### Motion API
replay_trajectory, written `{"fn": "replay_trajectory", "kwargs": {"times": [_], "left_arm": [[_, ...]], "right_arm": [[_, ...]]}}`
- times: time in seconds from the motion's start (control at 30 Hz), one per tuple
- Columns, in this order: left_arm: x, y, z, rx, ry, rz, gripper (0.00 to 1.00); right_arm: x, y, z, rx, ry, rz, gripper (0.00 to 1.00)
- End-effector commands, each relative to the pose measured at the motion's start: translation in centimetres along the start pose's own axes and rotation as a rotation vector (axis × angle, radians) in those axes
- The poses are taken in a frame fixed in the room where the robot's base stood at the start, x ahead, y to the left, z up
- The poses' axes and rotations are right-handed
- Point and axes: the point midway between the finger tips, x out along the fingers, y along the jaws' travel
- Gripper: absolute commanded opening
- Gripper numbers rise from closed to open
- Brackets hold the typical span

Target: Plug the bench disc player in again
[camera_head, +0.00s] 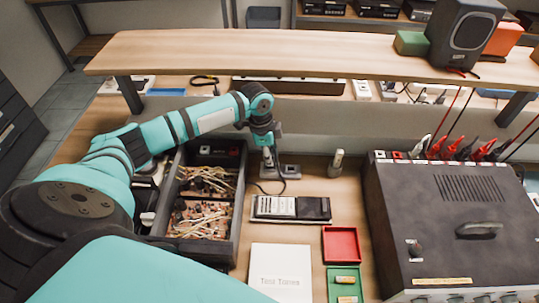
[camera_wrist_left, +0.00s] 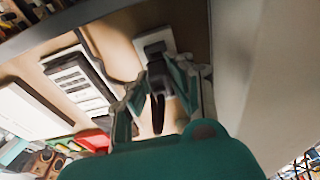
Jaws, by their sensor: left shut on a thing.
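My left gripper (camera_head: 268,172) reaches down over the bench, just right of the parts box. In the left wrist view its fingers (camera_wrist_left: 158,95) are closed around a black plug (camera_wrist_left: 157,80). Just beyond the plug is a pale plate with a dark middle (camera_wrist_left: 155,42), apparently a socket; in the head view this plate (camera_head: 291,171) lies on the bench beside the fingertips. The plug's tip is close to the plate or touching it; I cannot tell whether it is in. A dark cable loops beside the fingers. I cannot tell which unit is the bench disc player. My right gripper is not in view.
A black open box (camera_head: 236,222) of loose parts stands left. A black-and-white meter (camera_head: 290,208), a red tray (camera_head: 341,245) and a white booklet (camera_head: 281,271) lie in front. A large dark instrument (camera_head: 450,225) fills the right. A wooden shelf (camera_head: 300,53) spans the back.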

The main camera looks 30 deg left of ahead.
Motion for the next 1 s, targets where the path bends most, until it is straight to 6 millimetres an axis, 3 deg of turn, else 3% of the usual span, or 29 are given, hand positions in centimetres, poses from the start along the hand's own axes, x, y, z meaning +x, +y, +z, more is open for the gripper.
{"fn": "replay_trajectory", "kwargs": {"times": [1.0], "left_arm": [[1.2,0.0,0.2,0.000,0.001,0.000,0.00]], "right_arm": [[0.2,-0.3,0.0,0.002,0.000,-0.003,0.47]]}}
